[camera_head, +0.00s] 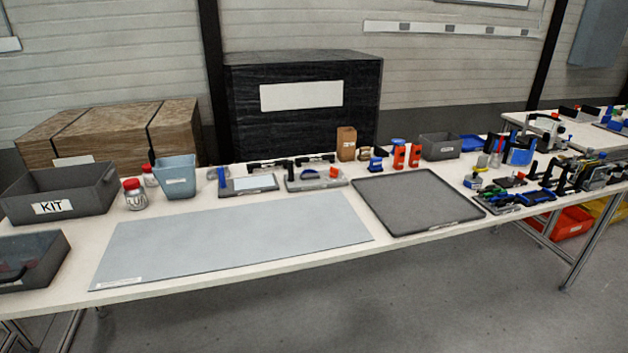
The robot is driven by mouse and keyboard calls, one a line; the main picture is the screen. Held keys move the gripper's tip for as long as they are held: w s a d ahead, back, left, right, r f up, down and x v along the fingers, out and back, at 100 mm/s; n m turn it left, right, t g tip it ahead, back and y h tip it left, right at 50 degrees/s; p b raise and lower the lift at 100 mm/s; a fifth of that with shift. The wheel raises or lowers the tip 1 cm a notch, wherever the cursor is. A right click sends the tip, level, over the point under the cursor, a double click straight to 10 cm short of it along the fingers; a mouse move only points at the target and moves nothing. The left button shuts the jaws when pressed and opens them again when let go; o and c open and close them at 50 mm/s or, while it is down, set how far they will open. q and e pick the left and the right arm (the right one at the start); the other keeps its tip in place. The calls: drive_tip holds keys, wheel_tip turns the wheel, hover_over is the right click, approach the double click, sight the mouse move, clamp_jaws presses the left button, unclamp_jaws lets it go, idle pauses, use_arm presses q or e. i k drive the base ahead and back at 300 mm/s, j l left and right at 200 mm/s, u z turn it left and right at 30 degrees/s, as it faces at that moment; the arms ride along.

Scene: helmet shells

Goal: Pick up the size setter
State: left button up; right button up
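I cannot tell for certain which item is the size setter. Small tools and fixtures stand along the back of the white table (230,283). Among them are a grey fixture with a red part (316,180), a flat tablet-like plate (248,184), two orange-red blocks (407,156) and a small blue and black item (376,162). More blue and black fixtures (520,197) crowd the right end, too small to tell apart. Neither of my grippers shows in the head view.
A grey mat (235,238) and a dark tray (415,200) lie empty at the front. A grey KIT bin (55,205), a second dark bin (30,262), red-lidded jars (134,196) and a blue-grey bucket (175,178) stand left. A grey box (440,147) stands at the back.

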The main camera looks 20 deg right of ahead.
sight(309, 179)
drive_tip(key=i+l+z, duration=0.25)
drive_tip(key=i+l, duration=0.15)
drive_tip(key=l, duration=0.2)
drive_tip(key=i+l+z, duration=0.3)
drive_tip(key=i+l, duration=0.15)
drive_tip(key=l, duration=0.1)
